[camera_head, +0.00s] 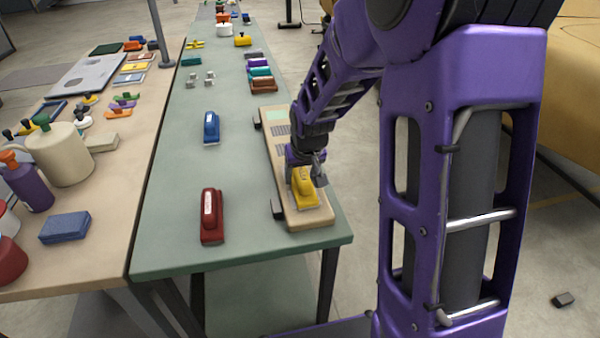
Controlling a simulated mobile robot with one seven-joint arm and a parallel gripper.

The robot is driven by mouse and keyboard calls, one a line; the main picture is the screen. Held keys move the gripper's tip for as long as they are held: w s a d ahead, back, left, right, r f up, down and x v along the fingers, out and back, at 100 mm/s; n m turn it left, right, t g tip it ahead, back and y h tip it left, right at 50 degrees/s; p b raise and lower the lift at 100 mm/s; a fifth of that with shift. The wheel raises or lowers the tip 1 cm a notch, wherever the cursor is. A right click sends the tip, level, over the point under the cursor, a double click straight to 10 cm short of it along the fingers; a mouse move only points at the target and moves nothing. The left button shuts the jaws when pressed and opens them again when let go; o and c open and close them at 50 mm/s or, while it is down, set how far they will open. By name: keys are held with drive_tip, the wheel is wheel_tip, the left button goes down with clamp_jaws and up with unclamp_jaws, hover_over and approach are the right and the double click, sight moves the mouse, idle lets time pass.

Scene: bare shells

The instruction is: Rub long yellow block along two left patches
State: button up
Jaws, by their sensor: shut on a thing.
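The long yellow block (304,199) sits at the near end of a long tan board (311,219) on the green table. My gripper (304,174) comes down from above and is shut on the block's upper part. The block looks in contact with the board or just over it; I cannot tell which. Beyond the gripper, the board carries a pale green patch (276,115) at the far end and grey speckled patches (279,131) nearer. My wrist partly hides the middle of the board, and any patch under the block is hidden.
Dark clamps (277,208) hold the board's left edge. A red block (211,216) and a blue block (211,128) stand to its left on the green table (170,225). Several coloured blocks lie beyond the board. The tan table (110,265) at left is crowded with containers.

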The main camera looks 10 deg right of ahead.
drive_tip(key=shift+w, duration=1.4)
drive_tip(key=shift+s+f+b, duration=0.1)
drive_tip(key=shift+s+b, duration=0.2)
drive_tip(key=shift+s, duration=1.2)
drive_tip(key=shift+w, duration=0.7)
drive_tip(key=shift+w+r, duration=0.1)
drive_tip(key=shift+r, duration=0.25)
wheel_tip(320, 180, up, 7)
drive_tip(key=p, duration=0.5)
drive_tip(key=shift+f, duration=0.2)
